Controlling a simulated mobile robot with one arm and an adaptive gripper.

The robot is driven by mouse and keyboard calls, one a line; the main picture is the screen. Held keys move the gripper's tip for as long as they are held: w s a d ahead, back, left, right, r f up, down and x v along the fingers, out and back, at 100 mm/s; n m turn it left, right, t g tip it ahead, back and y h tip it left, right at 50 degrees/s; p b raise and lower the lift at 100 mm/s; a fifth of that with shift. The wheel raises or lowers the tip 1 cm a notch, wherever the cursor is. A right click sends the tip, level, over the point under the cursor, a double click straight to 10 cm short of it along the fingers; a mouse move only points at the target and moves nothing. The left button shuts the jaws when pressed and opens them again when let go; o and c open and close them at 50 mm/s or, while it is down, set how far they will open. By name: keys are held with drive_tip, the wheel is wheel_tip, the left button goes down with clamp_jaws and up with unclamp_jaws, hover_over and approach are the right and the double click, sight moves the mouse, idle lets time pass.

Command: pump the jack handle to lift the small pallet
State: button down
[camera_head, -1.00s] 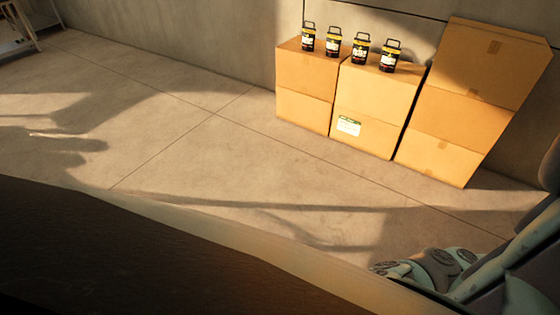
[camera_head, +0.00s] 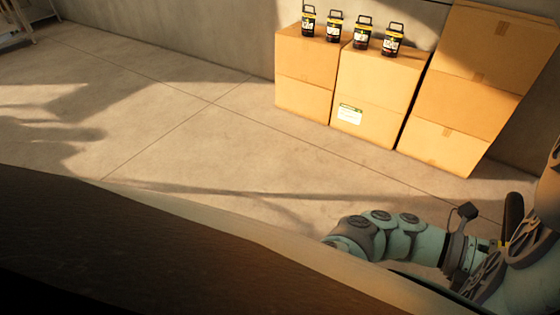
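Neither the jack, its handle nor the small pallet shows in the head view. My arm reaches in at the lower right, with pale green links and round grey joint caps. Part of what looks like my gripper (camera_head: 503,245) shows at the right end of the wrist, partly hidden behind a nearer arm link. Its fingertips cannot be made out clearly, so I cannot tell if it is open or holds anything.
Cardboard boxes (camera_head: 375,95) stand against the grey wall at the back right. Several black-and-yellow canisters (camera_head: 333,27) stand on the lower stacks. Concrete floor (camera_head: 150,130) is clear at left and centre. A dark brown surface (camera_head: 120,245) with a pale edge fills the lower left.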

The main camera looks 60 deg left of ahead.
drive_tip(key=c, duration=1.7)
unclamp_jaws()
drive_tip(key=shift+s+r, duration=0.1)
drive_tip(key=shift+r, duration=0.3)
drive_tip(key=o, duration=1)
drive_tip(key=shift+f, duration=0.25)
drive_tip(key=shift+c, duration=0.2)
drive_tip(key=shift+a, duration=0.1)
drive_tip(key=v, duration=0.7)
drive_tip(key=shift+a, duration=0.15)
